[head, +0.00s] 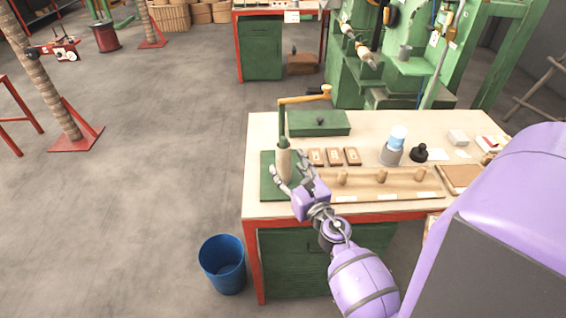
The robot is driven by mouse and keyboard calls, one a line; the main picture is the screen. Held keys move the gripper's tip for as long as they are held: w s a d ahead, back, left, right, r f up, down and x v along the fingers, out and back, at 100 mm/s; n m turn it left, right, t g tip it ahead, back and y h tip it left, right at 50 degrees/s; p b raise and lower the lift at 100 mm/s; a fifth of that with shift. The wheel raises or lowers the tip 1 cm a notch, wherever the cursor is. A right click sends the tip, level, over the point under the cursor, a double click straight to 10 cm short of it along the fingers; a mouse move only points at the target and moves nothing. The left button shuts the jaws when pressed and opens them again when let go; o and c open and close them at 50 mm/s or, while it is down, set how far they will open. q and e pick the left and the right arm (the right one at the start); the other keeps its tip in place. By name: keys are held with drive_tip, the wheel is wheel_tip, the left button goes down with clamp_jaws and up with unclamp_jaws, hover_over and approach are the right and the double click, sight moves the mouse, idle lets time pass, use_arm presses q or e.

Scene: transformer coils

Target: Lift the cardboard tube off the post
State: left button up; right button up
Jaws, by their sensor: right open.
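The cardboard tube (284,163) is a pale beige cylinder standing upright at the left end of the workbench. It sits around the post of a green hand winder (283,130), whose crank arm and wooden handle show above it. My right gripper (286,172) is open, with its fingers on either side of the tube's lower part. I cannot tell whether the fingers touch it. The post inside the tube is hidden. My left gripper is not in view.
The workbench (378,122) holds a green box (318,123) behind the winder, a wooden rack (387,182) with several pegs, a grey cup (391,154) and a black knob-like object (419,152). A blue bin (222,264) stands on the floor.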

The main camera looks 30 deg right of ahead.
sight(287, 164)
drive_tip(key=w, duration=0.3)
drive_tip(key=shift+w+d+r, duration=0.15)
drive_tip(key=shift+w+d, duration=0.05)
drive_tip(key=shift+d, duration=0.15)
drive_tip(key=shift+w, duration=0.25)
drive_tip(key=c, duration=1.2)
